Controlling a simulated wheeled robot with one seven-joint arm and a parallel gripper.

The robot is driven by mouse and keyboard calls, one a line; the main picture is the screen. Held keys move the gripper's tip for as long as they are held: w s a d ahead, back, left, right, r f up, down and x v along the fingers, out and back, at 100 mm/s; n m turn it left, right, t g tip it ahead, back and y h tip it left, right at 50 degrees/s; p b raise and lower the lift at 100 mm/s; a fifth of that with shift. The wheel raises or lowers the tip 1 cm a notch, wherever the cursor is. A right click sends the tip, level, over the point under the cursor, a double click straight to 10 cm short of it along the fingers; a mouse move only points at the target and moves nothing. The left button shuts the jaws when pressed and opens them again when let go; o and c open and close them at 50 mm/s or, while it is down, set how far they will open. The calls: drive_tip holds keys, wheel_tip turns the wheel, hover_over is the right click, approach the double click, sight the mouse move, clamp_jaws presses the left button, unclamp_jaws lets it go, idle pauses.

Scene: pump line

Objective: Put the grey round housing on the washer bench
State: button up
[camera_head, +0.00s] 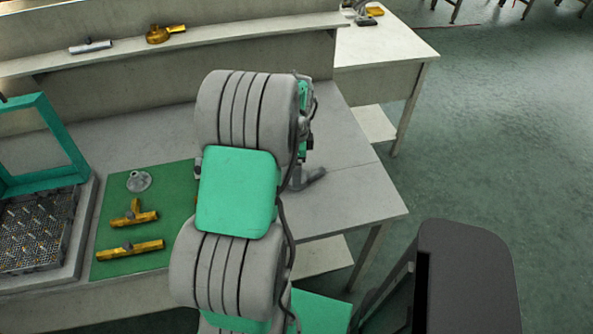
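A small grey round flanged part (139,181), which looks like the grey round housing, sits on the green mat (112,246) on the long grey bench (345,210). At the left of this bench is an open teal-framed unit (40,183) with a basket of upright pins. I cannot tell for certain which bench is the washer bench. My arm stands across the middle of the view and hides my gripper almost wholly. A dark grey shape (306,180) shows low beside my arm, over the bench; I cannot tell whether it is part of my gripper or a separate part.
Two brass fittings, an upper one (134,215) and a lower one (130,250), lie on the mat. A shelf (215,43) behind holds a silver part (90,46) and a brass part (165,33). Another bench (385,48) stands behind right. The bench's right end is largely clear.

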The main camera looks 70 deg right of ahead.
wheel_tip(320, 180, up, 10)
drive_tip(key=f, duration=0.1)
drive_tip(key=w+a+r+n+t+h, duration=0.1)
drive_tip(key=w+a+r+n, duration=0.1)
drive_tip(key=w+a+n, duration=0.65)
drive_tip(key=w+a+r+n, duration=0.3)
drive_tip(key=w+a+n, duration=0.2)
drive_tip(key=w+a, duration=0.55)
drive_tip(key=w+a+n+t, duration=0.1)
drive_tip(key=w+a+n, duration=0.1)
drive_tip(key=a+n, duration=0.7)
drive_tip(key=w+a+n+t+y, duration=0.1)
drive_tip(key=a+n, duration=0.9)
drive_tip(key=a, duration=0.7)
drive_tip(key=shift+w+a+f+b, duration=0.25)
drive_tip(key=shift+w+b, duration=0.1)
drive_tip(key=shift+w, duration=0.05)
